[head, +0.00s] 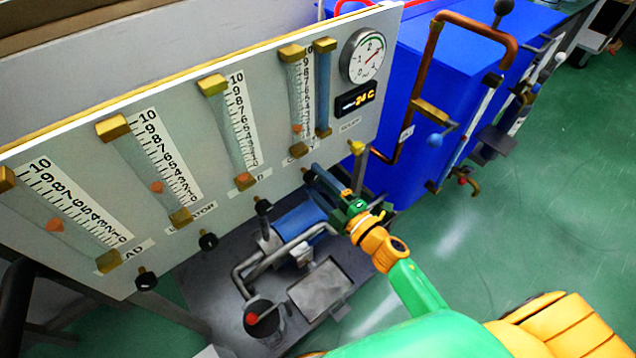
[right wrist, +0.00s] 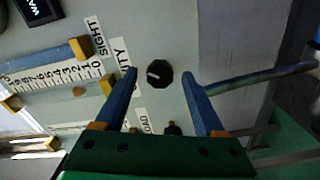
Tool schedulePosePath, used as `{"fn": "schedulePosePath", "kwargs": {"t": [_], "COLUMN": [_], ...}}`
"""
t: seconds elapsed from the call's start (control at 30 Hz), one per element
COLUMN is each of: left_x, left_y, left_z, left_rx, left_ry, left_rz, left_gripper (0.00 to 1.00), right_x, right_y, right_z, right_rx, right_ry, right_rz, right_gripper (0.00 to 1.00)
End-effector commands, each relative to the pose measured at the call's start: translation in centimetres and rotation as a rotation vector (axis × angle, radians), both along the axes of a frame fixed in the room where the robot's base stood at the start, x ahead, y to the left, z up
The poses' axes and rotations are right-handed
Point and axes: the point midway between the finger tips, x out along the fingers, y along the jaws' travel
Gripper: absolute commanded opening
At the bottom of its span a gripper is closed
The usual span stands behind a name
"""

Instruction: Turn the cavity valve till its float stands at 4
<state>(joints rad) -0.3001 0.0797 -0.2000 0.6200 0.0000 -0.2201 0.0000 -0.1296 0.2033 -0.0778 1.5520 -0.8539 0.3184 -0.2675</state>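The cavity valve is a black knob (right wrist: 160,73) with a pale pointer mark, beside the label ending in "ITY" in the right wrist view. In the head view the knob (head: 308,175) is partly hidden by my gripper. My right gripper (right wrist: 163,78) is open, its blue fingers either side of the knob with visible gaps. In the head view the right gripper (head: 318,177) reaches the panel's lower right. The cavity tube's red float (head: 297,128) sits low on its scale, roughly 1 to 2; the float (right wrist: 78,91) also shows in the wrist view. My left gripper is not in view.
Other black knobs (head: 263,205) line the panel's lower edge. A load knob (right wrist: 172,128) is close to my fingers. A dial gauge (head: 362,55) and orange display (head: 356,99) are at the panel's right. Copper pipes (head: 428,80) and a blue cabinet (head: 400,110) stand right.

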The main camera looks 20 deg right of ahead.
Motion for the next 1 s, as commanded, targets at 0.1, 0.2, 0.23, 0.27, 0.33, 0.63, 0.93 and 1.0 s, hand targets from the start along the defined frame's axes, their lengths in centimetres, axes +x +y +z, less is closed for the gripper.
{"fn": "schedulePosePath", "kwargs": {"t": [0.1, 0.2, 0.23, 0.27, 0.33, 0.63, 0.93, 1.0], "left_x": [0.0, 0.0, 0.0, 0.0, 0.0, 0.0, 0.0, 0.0], "left_y": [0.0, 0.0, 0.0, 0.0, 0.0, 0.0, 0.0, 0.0], "left_z": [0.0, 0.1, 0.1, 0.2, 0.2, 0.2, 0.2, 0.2], "left_rx": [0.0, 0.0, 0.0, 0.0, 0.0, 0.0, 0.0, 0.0], "left_ry": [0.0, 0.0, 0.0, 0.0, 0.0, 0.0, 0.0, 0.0], "left_rz": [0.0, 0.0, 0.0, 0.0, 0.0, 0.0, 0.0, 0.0], "left_gripper": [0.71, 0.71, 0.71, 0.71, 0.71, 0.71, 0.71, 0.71], "right_x": [0.0, -0.7, -1.2, -1.8, -3.4, -6.7, -6.7, -6.7], "right_y": [0.0, -0.3, -0.4, -0.6, -1.2, -2.4, -2.4, -2.5], "right_z": [0.0, 0.0, -0.1, -0.1, -0.1, 0.0, 0.0, -0.3], "right_rx": [0.0, 0.001, 0.001, 0.001, -0.001, 0.0, 0.0, 0.006], "right_ry": [0.0, 0.002, 0.004, 0.004, 0.004, 0.0, 0.0, 0.009], "right_rz": [0.0, -0.001, 0.0, 0.0, 0.0, 0.0, 0.0, -0.004], "right_gripper": [0.71, 0.71, 0.71, 0.71, 0.71, 0.71, 0.71, 0.71]}}
